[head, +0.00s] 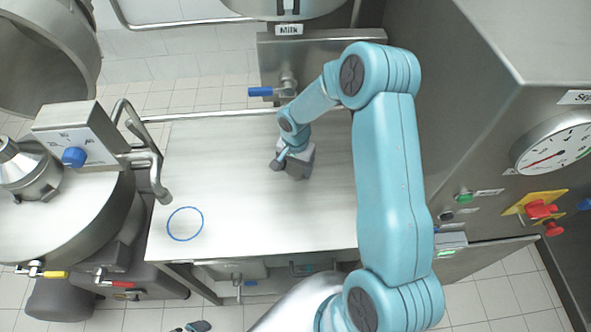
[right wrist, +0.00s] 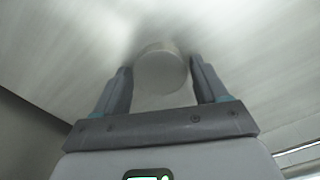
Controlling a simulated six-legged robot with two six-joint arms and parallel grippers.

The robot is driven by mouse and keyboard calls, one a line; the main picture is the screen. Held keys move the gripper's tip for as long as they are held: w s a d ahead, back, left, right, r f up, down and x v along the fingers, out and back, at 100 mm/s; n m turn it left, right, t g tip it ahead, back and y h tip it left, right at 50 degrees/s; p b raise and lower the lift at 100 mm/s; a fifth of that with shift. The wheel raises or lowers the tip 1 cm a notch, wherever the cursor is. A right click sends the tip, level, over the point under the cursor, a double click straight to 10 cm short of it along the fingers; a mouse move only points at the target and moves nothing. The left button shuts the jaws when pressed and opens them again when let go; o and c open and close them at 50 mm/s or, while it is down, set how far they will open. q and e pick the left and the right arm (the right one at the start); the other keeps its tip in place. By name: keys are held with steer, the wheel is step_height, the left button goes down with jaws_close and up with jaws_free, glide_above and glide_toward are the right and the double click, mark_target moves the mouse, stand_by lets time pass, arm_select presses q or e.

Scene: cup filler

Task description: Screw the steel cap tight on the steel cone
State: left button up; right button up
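The steel cap (right wrist: 160,70) shows in the right wrist view as a round, pale grey piece between the two fingers of my right gripper (right wrist: 161,68). The fingers stand close on both sides of it; I cannot tell whether they press on it. In the head view my right gripper (head: 281,164) is low over the steel table, and the cap is hidden there. The steel cone (head: 25,172) stands at the far left, on top of the round vessel, apart from the gripper. My left gripper is not in view.
The steel table (head: 240,205) is mostly bare, with a blue ring (head: 185,223) marked at its front left. A control box with a blue knob (head: 74,157) and a bent pipe handle (head: 150,165) stand between cone and table. A tall cabinet (head: 480,130) is at right.

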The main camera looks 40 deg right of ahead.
mark_target(295, 169)
steer(key=c, duration=0.7)
steer(key=shift+r, duration=0.1)
step_height(295, 169, up, 10)
steer(key=shift+f+b, duration=0.1)
steer(key=shift+b, duration=0.65)
